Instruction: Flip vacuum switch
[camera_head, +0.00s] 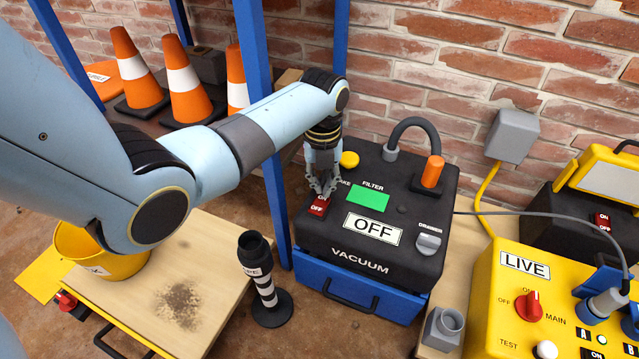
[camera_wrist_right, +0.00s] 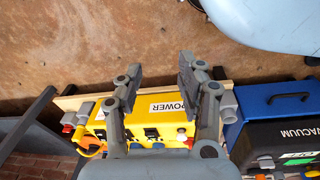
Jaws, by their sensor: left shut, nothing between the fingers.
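The black vacuum (camera_head: 340,235) stands on a blue base in the middle of the head view, with a white OFF sign on its top. Its red rocker switch (camera_head: 319,207) is at the top's left edge, with OFF lettering on its near half. My left gripper (camera_head: 323,194) points down at the switch, fingers shut and empty. The tips partly cover the switch's far half; I cannot tell if they touch it. My right gripper (camera_wrist_right: 159,76) is open and empty in the right wrist view. The vacuum (camera_wrist_right: 275,140) shows at the right there.
A yellow LIVE box (camera_head: 490,300) with a red knob stands at the right. A black hose stand (camera_head: 262,285) is left of the vacuum, near a wooden-topped cart (camera_head: 200,300). A blue post (camera_head: 275,200) rises close to my left arm. Orange cones (camera_head: 183,80) stand behind.

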